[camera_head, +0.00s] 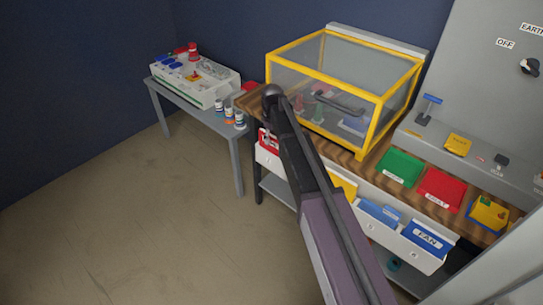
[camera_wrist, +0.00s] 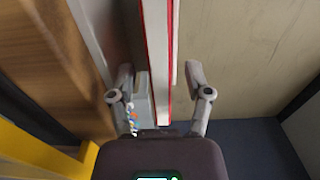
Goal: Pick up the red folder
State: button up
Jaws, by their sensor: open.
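The red folder (camera_head: 268,139) stands in the leftmost white box on the bench front, seen in the head view, partly behind my arm. In the wrist view a white, red-edged upright shape (camera_wrist: 158,55), which looks like this folder seen edge-on, runs down between my fingers. My gripper (camera_wrist: 157,75) is open, with one finger on each side of that shape. I see gaps at the fingers and no clear contact. In the head view my arm hides most of the gripper.
Other front boxes hold a yellow folder (camera_head: 343,185), a light blue one (camera_head: 380,212) and a blue FAN one (camera_head: 427,240). A yellow-framed clear case (camera_head: 362,110) stands close behind. A grey side table (camera_head: 190,97) is at left. Floor in front is clear.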

jog(key=shift+f+b, duration=0.5)
jog(key=shift+f, duration=0.25)
grip_shut()
